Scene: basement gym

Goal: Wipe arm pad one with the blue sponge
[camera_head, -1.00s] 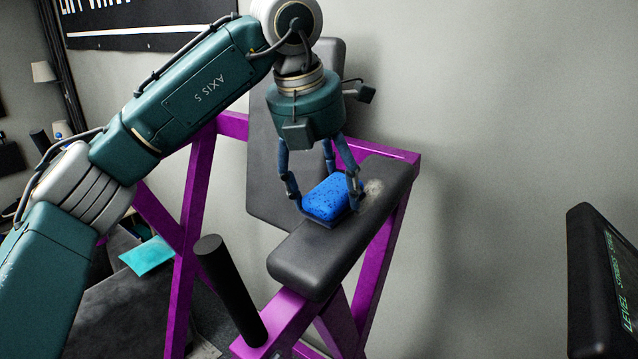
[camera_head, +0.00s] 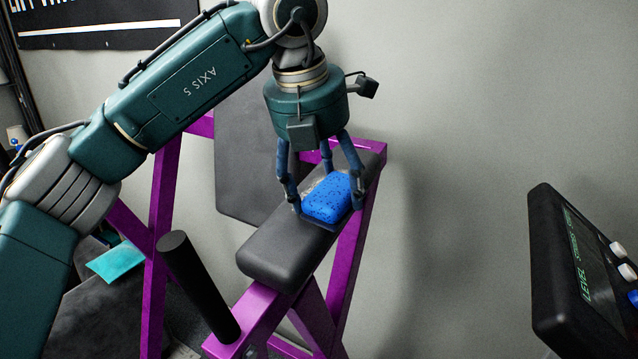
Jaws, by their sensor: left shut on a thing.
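The blue sponge (camera_head: 329,198) is a speckled block between the fingers of my left gripper (camera_head: 325,203). The gripper points down and is shut on it. The sponge is at the top of the black arm pad (camera_head: 282,252), past its middle; I cannot tell whether it presses on the surface. The pad slopes on a purple frame. A pale smudge (camera_head: 308,185) shows beside the sponge's far left edge, partly hidden by a finger. My right gripper is not in view.
The purple frame (camera_head: 160,240) stands around the pad, with a black post (camera_head: 198,287) at its front and a dark backrest (camera_head: 240,165) behind. A black display console (camera_head: 570,275) is at the right. A teal cloth (camera_head: 116,262) lies lower left. The wall side at right is clear.

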